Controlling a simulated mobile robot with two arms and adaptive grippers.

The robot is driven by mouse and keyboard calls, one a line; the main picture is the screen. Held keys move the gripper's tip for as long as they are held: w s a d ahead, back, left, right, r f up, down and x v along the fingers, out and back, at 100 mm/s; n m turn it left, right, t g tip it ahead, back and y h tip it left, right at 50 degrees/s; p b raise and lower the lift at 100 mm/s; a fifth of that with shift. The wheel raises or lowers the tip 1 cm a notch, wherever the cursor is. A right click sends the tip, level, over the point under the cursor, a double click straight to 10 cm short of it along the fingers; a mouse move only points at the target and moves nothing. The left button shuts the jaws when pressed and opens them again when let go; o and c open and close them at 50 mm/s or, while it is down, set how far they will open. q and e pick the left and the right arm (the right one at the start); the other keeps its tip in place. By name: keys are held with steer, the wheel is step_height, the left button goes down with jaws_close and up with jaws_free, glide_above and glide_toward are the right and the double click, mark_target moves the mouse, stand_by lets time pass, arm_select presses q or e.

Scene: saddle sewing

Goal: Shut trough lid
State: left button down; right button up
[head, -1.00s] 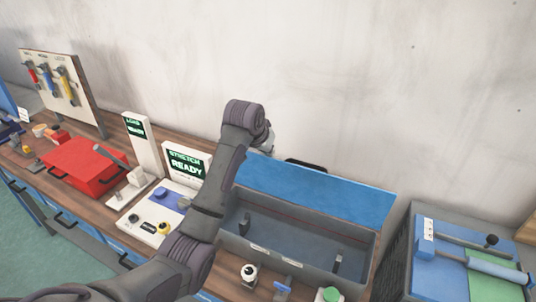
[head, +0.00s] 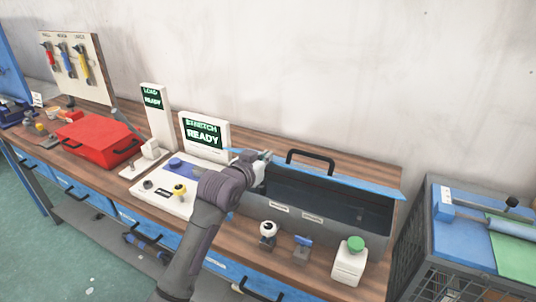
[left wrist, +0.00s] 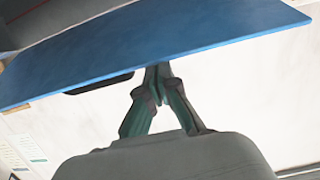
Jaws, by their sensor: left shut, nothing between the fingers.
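The grey trough (head: 330,230) stands on the bench at the right of the head view. Its blue lid (head: 350,182) is partly lowered and shows nearly edge-on, with a dark gap to the inside below it. A black handle (head: 310,160) stands up behind the lid's edge. My left gripper (head: 264,156) is shut and empty at the left part of the lid. In the left wrist view its closed fingertips (left wrist: 158,70) meet the edge of the blue lid (left wrist: 165,42); whether they press on it I cannot tell. My right gripper is not in view.
A stretch station with a screen (head: 204,133) stands left of the trough, and a red case (head: 98,140) farther left. A white jar with a green cap (head: 350,262) and small items stand before the trough. A blue-topped cart (head: 460,240) is at the right.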

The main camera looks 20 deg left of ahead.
arm_select(q)
steer(key=s+f+t+b, duration=0.3)
steer(key=f+b, duration=0.5)
steer(key=f, duration=0.1)
steer(key=shift+s+t+b, duration=0.2)
steer(key=shift+t+b, duration=0.2)
steer(key=shift+a+f, duration=0.1)
